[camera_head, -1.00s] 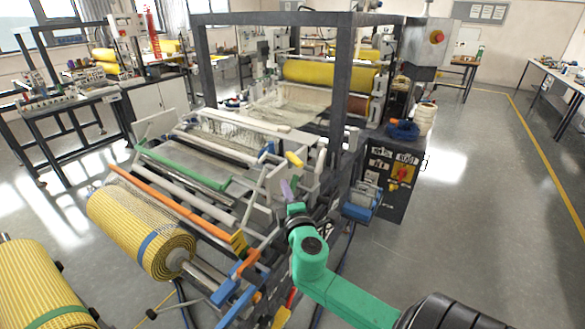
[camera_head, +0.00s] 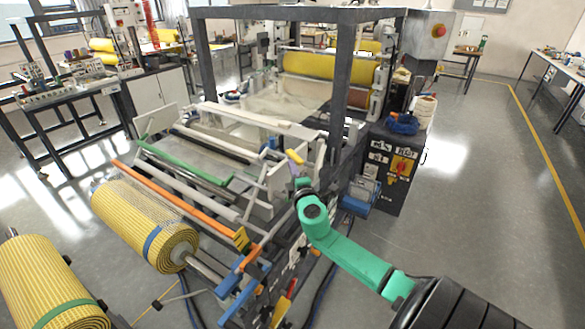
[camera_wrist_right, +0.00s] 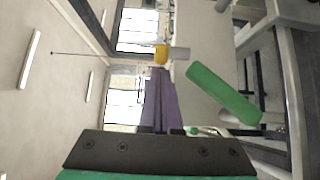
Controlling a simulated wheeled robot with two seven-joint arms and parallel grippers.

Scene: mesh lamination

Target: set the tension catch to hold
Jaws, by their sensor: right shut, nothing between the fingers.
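The right gripper (camera_head: 300,182) is at the right side of the laminating machine, close below a yellow-tipped lever (camera_head: 294,157). In the right wrist view its purple fingers (camera_wrist_right: 158,98) are together with nothing between them. The yellow tip (camera_wrist_right: 161,54) on a grey rod shows just beyond the fingertips; I cannot tell whether they touch. A green grip (camera_wrist_right: 222,92) lies to the right of the fingers in that view. I cannot tell for sure which part is the tension catch. The left gripper is not in view.
A green bar (camera_head: 185,165) and an orange bar (camera_head: 180,199) cross the machine's front. A yellow mesh roll (camera_head: 150,225) hangs below them. A dark frame post (camera_head: 340,85) and a control cabinet (camera_head: 392,170) stand near the right arm. Floor to the right is clear.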

